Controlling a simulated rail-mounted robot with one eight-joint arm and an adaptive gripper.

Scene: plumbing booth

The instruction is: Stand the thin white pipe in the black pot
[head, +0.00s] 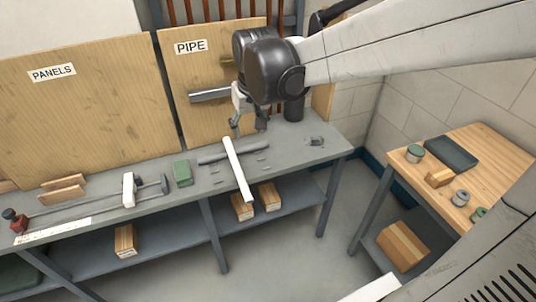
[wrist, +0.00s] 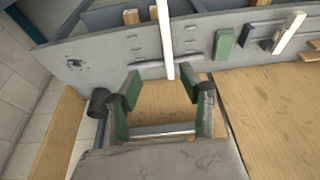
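The thin white pipe (head: 238,170) lies across a grey pipe (head: 215,155) on the bench, with its near end reaching the bench's front edge. In the wrist view the white pipe (wrist: 163,38) runs up the picture, its far end close to the gap between my fingers. My gripper (head: 249,124) is open and empty above that far end. Its two green-padded fingers (wrist: 163,88) show spread apart in the wrist view. The black pot (head: 293,109) stands at the back of the bench, right of my gripper. The pot (wrist: 98,103) also shows left of my fingers in the wrist view.
A metal pipe (head: 209,94) sticks out from the PIPE board (head: 205,125) behind my gripper. A wooden table (head: 470,150) stands at the right.

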